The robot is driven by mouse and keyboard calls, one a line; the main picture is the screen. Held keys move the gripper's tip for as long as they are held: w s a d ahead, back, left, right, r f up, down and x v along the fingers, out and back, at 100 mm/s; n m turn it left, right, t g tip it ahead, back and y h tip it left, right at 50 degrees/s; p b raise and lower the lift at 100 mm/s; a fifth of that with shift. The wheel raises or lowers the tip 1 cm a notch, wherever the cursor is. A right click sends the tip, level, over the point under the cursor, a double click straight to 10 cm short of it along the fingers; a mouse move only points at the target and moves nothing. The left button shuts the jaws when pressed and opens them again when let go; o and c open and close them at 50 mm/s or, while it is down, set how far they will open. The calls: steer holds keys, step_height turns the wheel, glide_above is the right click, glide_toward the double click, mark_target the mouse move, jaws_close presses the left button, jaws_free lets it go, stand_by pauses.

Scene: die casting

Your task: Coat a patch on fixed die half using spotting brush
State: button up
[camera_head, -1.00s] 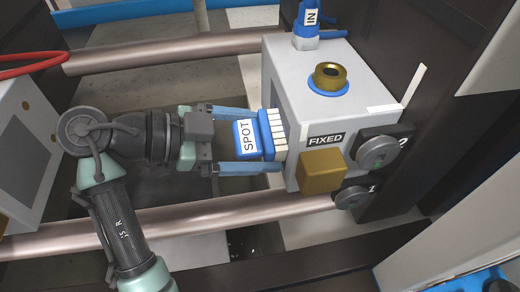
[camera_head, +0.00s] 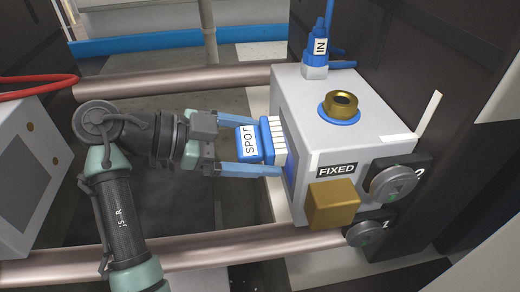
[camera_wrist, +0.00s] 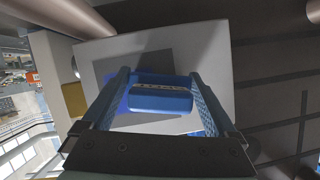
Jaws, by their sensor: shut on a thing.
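The fixed die half (camera_head: 350,130) is a grey block labelled FIXED at the right of the head view. My gripper (camera_head: 262,145) is shut on the spotting brush (camera_head: 250,142), a blue block labelled SPOT with pale bristles. The bristles point right at the block's left face, at or very close to it; exact contact is hidden. A blue patch (camera_head: 290,172) shows on that face below the bristles. In the wrist view the brush (camera_wrist: 160,100) sits between my fingers, and blue shows on the grey face (camera_wrist: 205,45) behind it.
Steel tie bars (camera_head: 180,80) run above and below my arm. A brass fitting (camera_head: 341,104) and a blue IN connector (camera_head: 316,58) stand on the block. A gold block (camera_head: 333,204) and round dials (camera_head: 393,182) are at its front. Another grey block (camera_head: 25,150) is at left.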

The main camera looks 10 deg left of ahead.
steer(key=shift+a, duration=0.15)
steer(key=shift+s+a+b, duration=0.15)
steer(key=shift+s+a, duration=0.25)
steer(key=shift+a, duration=0.5)
steer(key=shift+s+a+b, duration=0.2)
steer(key=shift+s+a, duration=0.2)
steer(key=shift+a, duration=0.45)
steer(key=shift+s+a+b, duration=0.15)
steer(key=shift+s+a, duration=0.25)
steer(key=shift+a, duration=0.5)
steer(key=a, duration=0.1)
steer(key=s+a, duration=0.1)
steer(key=shift+s+a, duration=0.1)
steer(key=shift+a, duration=0.3)
